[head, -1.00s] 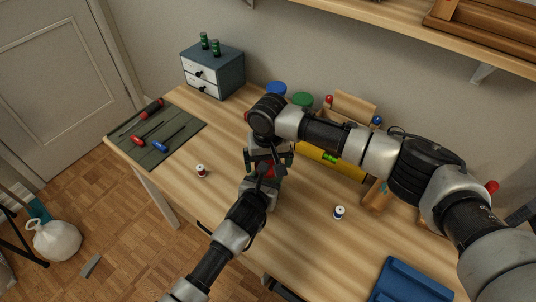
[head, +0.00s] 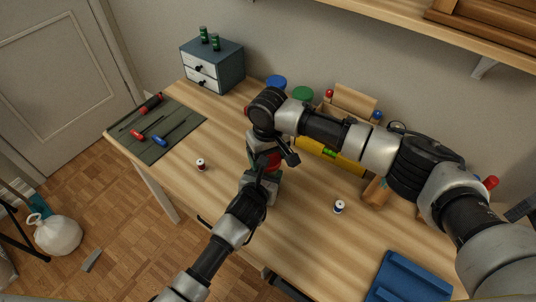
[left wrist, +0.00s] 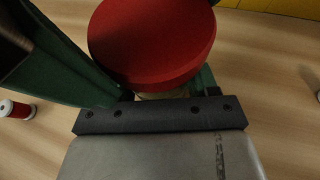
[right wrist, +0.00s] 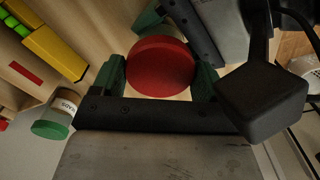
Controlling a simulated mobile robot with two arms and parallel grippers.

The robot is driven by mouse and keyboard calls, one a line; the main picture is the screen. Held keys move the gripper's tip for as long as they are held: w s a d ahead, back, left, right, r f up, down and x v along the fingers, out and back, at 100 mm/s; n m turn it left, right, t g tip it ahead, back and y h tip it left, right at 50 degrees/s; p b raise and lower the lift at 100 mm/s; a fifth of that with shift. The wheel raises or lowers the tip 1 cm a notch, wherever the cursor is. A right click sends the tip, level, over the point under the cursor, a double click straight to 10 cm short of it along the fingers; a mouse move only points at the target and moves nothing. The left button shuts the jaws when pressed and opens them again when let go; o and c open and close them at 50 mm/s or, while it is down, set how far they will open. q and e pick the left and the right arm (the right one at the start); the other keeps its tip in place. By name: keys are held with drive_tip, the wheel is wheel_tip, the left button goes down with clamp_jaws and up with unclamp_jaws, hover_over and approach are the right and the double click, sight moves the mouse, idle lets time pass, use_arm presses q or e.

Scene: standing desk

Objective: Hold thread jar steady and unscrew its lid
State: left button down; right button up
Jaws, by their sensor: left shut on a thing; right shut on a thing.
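The thread jar stands on the desk in the middle of the head view, mostly hidden by my arms. Its round red lid (head: 272,162) shows between my grippers, and also in the left wrist view (left wrist: 150,40) and right wrist view (right wrist: 160,67). My left gripper (head: 262,180) is low and shut around the jar's body below the lid. A little of the pale jar body (left wrist: 163,94) shows under the lid in the left wrist view. My right gripper (head: 265,150) is above, shut on the lid with a green finger on either side. Whether the lid sits loose cannot be told.
A red spool (head: 200,165) and a blue spool (head: 339,206) stand either side. A yellow box (head: 330,155) and green-lidded jar (head: 302,94) are behind. Screwdrivers lie on a dark mat (head: 185,122) at left; a blue tray (head: 410,282) is front right.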

drive_tip(key=o, duration=1)
drive_tip(key=shift+r, duration=2.35)
drive_tip(key=shift+c, duration=0.2)
wheel_tip(320, 180, up, 3)
drive_tip(key=m, duration=0.3)
drive_tip(key=shift+f, duration=0.1)
wheel_tip(320, 180, down, 8)
drive_tip(key=shift+r, duration=0.25)
drive_tip(key=shift+c, duration=0.3)
